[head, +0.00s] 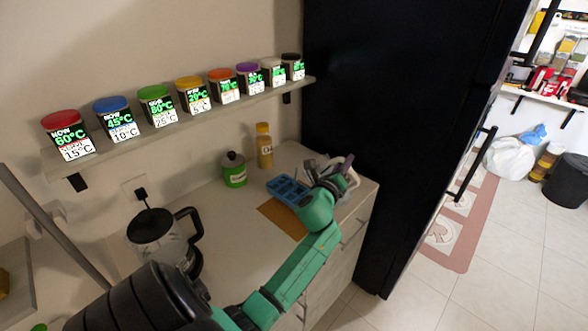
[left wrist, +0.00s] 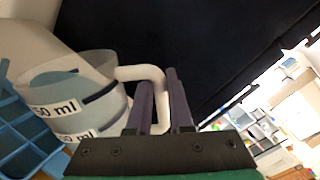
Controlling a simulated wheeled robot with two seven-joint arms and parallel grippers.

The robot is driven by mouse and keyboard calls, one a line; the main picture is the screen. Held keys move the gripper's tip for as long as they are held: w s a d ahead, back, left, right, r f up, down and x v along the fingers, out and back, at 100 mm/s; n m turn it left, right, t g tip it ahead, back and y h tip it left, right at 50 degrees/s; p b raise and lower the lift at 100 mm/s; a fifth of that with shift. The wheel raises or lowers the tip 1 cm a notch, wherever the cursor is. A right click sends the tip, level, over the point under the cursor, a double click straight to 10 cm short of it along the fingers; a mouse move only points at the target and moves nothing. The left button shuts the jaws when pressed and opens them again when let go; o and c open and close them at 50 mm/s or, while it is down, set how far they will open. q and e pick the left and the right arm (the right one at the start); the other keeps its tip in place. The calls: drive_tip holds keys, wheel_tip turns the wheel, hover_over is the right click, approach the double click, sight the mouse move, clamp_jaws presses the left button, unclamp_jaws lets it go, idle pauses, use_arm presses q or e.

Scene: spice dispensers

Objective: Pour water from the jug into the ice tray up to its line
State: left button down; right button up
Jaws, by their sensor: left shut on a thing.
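The jug (left wrist: 98,95) is a translucent white cup with "50 ml" labels and bluish water showing inside. Its white handle (left wrist: 152,78) is between the purple fingers of my left gripper (left wrist: 158,100), which is shut on it. In the head view my left gripper (head: 335,170) is at the counter's right end, and the white jug (head: 352,180) shows partly behind it. The blue ice tray (head: 284,188) lies just left of the gripper. The ice tray (left wrist: 22,140) also shows beside the jug in the left wrist view. Its fill line cannot be made out. My right gripper is out of view.
A brown mat (head: 284,217) lies by the tray. A green lidded jar (head: 234,170) and a yellow-capped bottle (head: 264,147) stand behind. A black-handled pitcher (head: 150,228) stands left. A shelf (head: 220,107) of labelled spice jars runs above. The dark fridge (head: 400,100) bounds the right.

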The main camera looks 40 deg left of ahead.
use_arm(q)
drive_tip(key=shift+s+a+r+n+p, duration=0.2)
drive_tip(key=shift+a+n+p, duration=0.15)
drive_tip(key=shift+a+n, duration=0.4)
idle(1.9)
